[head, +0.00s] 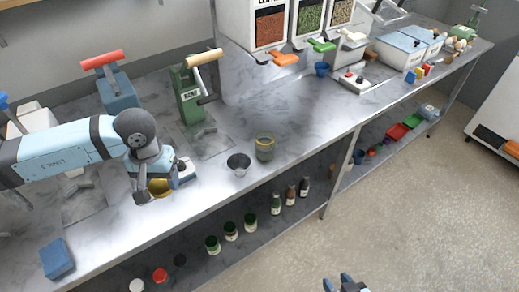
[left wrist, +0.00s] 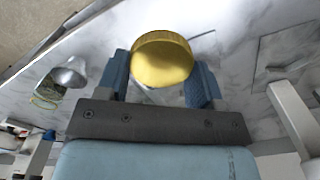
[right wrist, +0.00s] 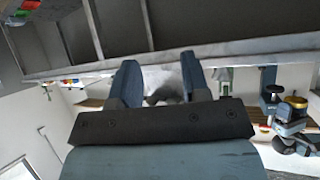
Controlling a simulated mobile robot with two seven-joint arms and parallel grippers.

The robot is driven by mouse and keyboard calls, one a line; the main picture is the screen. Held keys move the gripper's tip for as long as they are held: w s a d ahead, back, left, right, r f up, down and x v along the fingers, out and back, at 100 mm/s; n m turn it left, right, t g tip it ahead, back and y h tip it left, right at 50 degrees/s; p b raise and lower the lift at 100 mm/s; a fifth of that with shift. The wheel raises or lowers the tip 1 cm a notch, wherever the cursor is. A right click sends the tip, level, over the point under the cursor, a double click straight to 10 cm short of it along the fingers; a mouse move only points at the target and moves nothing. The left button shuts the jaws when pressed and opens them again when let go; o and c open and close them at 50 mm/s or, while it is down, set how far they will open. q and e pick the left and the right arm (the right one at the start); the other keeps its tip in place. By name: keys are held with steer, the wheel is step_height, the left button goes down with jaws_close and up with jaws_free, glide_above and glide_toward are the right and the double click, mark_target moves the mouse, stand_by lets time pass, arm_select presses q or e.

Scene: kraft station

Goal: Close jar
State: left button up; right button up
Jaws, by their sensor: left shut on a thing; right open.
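A glass jar (head: 265,149) stands upright on the metal counter, its top apparently open. A round yellow lid (head: 159,188) is between the fingers of my left gripper (head: 163,184), which is shut on it, to the left of the jar. In the left wrist view the lid (left wrist: 162,62) sits between both blue fingertips. The jar (left wrist: 45,98) shows only partly there, beside a metal cup (left wrist: 69,73). My right gripper (head: 340,284) is open and empty over the floor, away from the counter.
The metal cup (head: 238,164) stands just left of the jar. A green press (head: 190,95) is behind, and a blue block (head: 57,259) lies at the front left. Dispensers (head: 270,25) stand at the back. Several bottles and jars are on the lower shelf (head: 200,265).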

mark_target(265, 146)
arm_select(q)
steer(key=shift+d, duration=0.1)
arm_select(e)
steer(key=shift+d, duration=0.1)
